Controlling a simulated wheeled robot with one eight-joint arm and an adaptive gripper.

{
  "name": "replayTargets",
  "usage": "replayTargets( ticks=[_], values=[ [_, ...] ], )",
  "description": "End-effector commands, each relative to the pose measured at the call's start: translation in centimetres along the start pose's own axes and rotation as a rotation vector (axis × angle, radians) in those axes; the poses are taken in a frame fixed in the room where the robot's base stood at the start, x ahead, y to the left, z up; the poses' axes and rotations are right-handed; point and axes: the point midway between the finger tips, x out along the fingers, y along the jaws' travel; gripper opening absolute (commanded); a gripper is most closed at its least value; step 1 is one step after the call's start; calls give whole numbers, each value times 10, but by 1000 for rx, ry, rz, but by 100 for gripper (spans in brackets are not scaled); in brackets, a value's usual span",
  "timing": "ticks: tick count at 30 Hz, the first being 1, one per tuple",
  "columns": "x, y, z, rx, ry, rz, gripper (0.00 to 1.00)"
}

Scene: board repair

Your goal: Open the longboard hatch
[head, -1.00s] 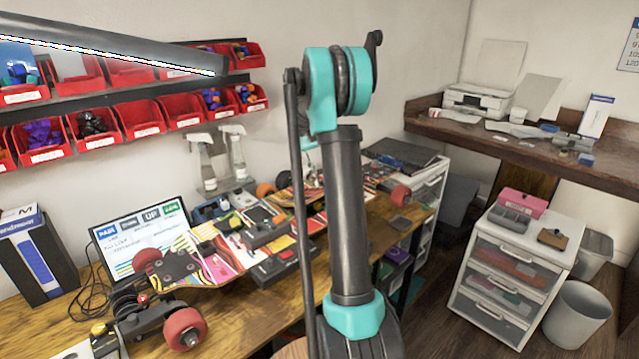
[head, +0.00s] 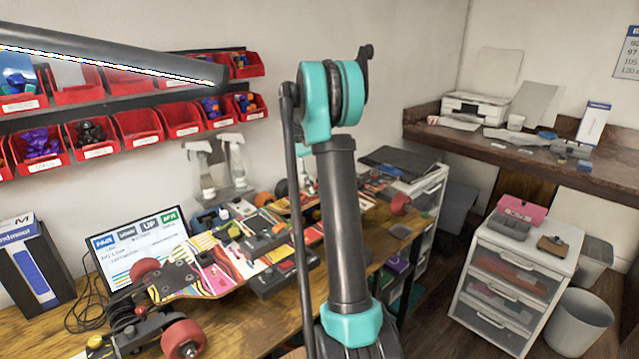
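A longboard (head: 205,278) with a bright patterned deck and red wheels lies on the wooden workbench at the lower left. A red wheel (head: 183,338) and dark truck parts show at its near end. I cannot make out the hatch on it. My arm stands upright in the middle of the head view and covers part of the bench. My gripper is not visible in this view.
Spray bottles (head: 236,160) stand at the wall. Red bins (head: 138,124) hang above. A white drawer unit (head: 515,275) and a bin (head: 578,322) stand at right.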

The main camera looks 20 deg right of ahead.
Motion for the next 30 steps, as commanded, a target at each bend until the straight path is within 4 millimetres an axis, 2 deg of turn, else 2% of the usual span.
replayTargets(
  ticks=[6, 10, 24, 30],
  values=[
    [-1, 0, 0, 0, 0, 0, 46],
    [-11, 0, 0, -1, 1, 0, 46],
    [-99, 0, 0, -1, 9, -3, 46],
    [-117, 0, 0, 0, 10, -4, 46]
  ],
)
